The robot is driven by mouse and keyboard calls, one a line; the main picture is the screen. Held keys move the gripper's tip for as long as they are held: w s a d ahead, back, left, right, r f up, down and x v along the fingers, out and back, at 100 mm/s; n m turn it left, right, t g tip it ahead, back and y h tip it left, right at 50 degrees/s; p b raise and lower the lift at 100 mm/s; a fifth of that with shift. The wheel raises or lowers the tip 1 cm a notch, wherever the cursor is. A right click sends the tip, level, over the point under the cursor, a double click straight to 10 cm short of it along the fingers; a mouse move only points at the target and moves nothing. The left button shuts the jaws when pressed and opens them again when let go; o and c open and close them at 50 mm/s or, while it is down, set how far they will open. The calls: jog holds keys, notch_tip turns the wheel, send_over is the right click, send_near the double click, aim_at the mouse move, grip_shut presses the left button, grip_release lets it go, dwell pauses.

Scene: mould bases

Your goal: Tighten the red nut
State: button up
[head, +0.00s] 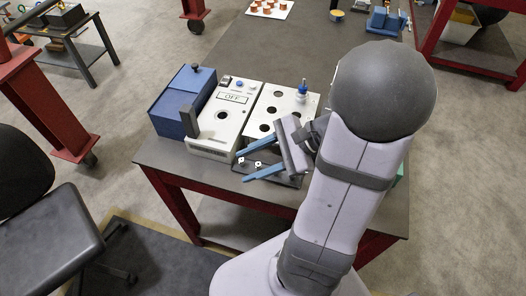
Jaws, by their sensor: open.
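My gripper (242,166) has two blue fingers spread apart, pointing left over the front part of the table. Beneath and beside the fingers lies a dark, low plate (292,181) with small pale square pieces (257,164) on it, seen between the fingers. Whether the fingers touch any of these is too small to tell. I cannot make out a red nut in this view; my arm and gripper cover part of the plate and the table's right side.
Behind the gripper stand a white panel with round holes (268,104) bearing a blue-capped bottle (301,91), a white device (207,134) marked "OFF", and a blue box (184,92). The grey tabletop (163,153) is bare at front left. A black chair (45,240) stands left.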

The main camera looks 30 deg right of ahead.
jog(key=shift+w, duration=0.1)
jog(key=w+d+m+t+h+b, duration=0.1)
jog(key=w+d+m+t+b, duration=0.25)
jog(key=d, duration=0.35)
jog(key=w+d+m+t+h+b, duration=0.2)
jog(key=d+m+t+b, duration=0.2)
jog(key=d, duration=0.3)
jog(key=s+d+r+m+t+h+b, duration=0.2)
jog(key=d, duration=0.4)
jog(key=s+d+r+m+t+h+b, duration=0.1)
jog(key=d+r+m+t+h+b, duration=0.2)
jog(key=d, duration=0.4)
jog(key=s+f+m+h, duration=0.1)
jog(key=f+m, duration=0.1)
jog(key=s+d+f+m+h+b, duration=0.1)
jog(key=s+f, duration=0.1)
jog(key=f, duration=0.1)
jog(key=s+f+m, duration=0.1)
jog(key=f+m, duration=0.1)
jog(key=f, duration=0.1)
jog(key=shift+s+d+m+t+h, duration=0.2)
jog(key=shift+s+m+t+h, duration=0.1)
jog(key=shift+m+h, duration=0.1)
jog(key=shift+w+d+p, duration=0.2)
jog(key=shift+w+p, duration=0.45)
jog(key=shift+w, duration=3.1)
jog(key=shift+c, duration=0.2)
grip_shut()
